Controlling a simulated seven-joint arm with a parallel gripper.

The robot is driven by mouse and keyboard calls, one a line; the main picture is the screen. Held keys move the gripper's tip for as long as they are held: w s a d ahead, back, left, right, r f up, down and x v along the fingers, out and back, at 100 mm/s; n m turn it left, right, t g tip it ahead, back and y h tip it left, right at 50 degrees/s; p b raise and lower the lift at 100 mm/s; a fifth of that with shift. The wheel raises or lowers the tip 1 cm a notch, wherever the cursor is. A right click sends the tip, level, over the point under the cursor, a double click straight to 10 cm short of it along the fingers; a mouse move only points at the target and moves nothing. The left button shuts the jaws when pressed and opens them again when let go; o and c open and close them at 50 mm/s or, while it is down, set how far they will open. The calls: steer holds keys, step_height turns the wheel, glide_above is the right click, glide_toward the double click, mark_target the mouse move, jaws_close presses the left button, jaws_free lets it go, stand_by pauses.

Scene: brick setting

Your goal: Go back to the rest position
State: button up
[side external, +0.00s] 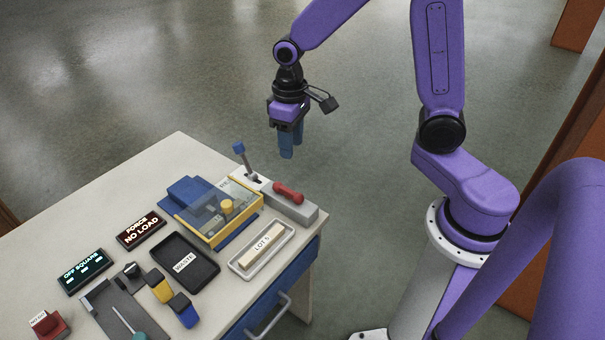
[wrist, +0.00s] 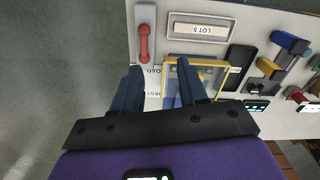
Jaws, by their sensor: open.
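My gripper (side external: 287,146) hangs in the air with its blue fingers pointing down, beyond the far right corner of the white table (side external: 170,155). In the wrist view my gripper (wrist: 158,82) has its two blue fingers apart with nothing between them. It touches nothing. The arm is bent, with the upper links raised above the table height.
Near my gripper stand a blue-knobbed lever (side external: 240,150), a red handle (side external: 288,193) and a yellow-framed clear box (side external: 215,208). A LOT 5 tray (side external: 236,267), a black WASTE tray (side external: 211,279) and two displays (side external: 86,271) lie on the table. Open floor surrounds the gripper's far side.

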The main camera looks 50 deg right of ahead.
steer(key=s+r+n, duration=0.2)
steer(key=s+n, duration=0.3)
steer(key=s, duration=0.6)
steer(key=s+a+r+n, duration=0.1)
steer(key=s+n, duration=0.3)
steer(key=s, duration=0.7)
steer(key=shift+s+r+n, duration=0.25)
steer(key=shift+r+n, duration=0.15)
steer(key=shift+r, duration=0.4)
